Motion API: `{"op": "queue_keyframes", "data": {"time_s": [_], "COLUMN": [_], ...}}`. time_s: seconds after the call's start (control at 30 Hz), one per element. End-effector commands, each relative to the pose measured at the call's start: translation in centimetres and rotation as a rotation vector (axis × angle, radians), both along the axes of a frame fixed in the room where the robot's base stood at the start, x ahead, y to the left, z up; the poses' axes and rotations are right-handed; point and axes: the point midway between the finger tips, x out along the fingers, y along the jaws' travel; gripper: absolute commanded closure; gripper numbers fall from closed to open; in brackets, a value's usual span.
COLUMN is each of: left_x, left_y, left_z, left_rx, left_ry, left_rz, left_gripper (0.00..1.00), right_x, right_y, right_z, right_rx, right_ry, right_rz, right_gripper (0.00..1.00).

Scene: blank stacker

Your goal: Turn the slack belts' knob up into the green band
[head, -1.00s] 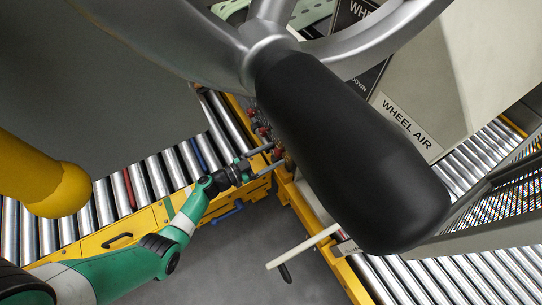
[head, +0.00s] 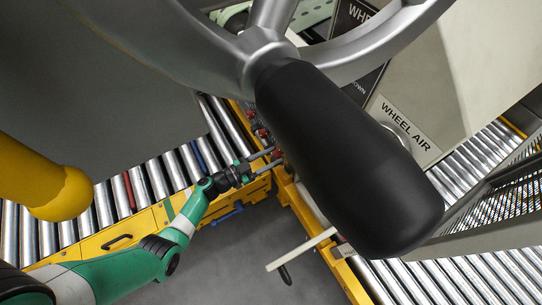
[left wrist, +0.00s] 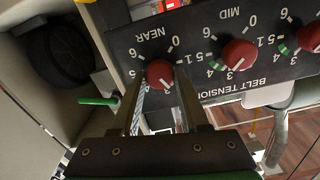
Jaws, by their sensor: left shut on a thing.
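The belt tension panel (left wrist: 205,37) fills the upper part of the left wrist view. It carries red knobs, each with a white pointer line and a number scale. The NEAR knob (left wrist: 160,72) sits between the fingers of my left gripper (left wrist: 163,85), which is shut on it. The NEAR dial's green band is mostly hidden by a finger. The MID knob (left wrist: 239,53) and another red knob (left wrist: 309,37) stand free to the right, with green marks beside them. In the head view my left gripper (head: 271,161) reaches the panel side. My right gripper is not in view.
A large grey handwheel with a black handle (head: 340,155) blocks much of the head view. Roller conveyors (head: 130,190) with yellow frames run left and right. A WHEEL AIR sign (head: 408,127) is behind the handle. A green-tipped lever (left wrist: 98,101) lies left of the gripper.

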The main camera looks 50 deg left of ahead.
Motion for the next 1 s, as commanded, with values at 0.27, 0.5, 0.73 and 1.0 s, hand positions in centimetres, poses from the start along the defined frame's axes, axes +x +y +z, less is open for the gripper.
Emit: {"op": "queue_keyframes", "data": {"time_s": [0.27, 0.5, 0.73, 1.0], "left_x": [-0.01, -0.02, -0.03, -0.05], "left_y": [-0.01, -0.05, -0.09, -0.11], "left_z": [-0.02, -0.09, -0.12, -0.14], "left_rx": [0.188, 0.409, 0.621, 0.868], "left_ry": [-0.042, -0.093, -0.142, -0.198], "left_rz": [0.0, 0.0, 0.0, 0.0], "left_gripper": [1.0, 1.0, 1.0, 1.0], "right_x": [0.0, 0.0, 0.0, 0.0], "right_y": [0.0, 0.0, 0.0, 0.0], "right_z": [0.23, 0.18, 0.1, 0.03], "right_rx": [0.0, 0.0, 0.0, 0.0], "right_ry": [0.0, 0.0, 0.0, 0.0], "right_rz": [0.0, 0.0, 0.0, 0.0], "right_gripper": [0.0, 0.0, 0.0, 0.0]}}
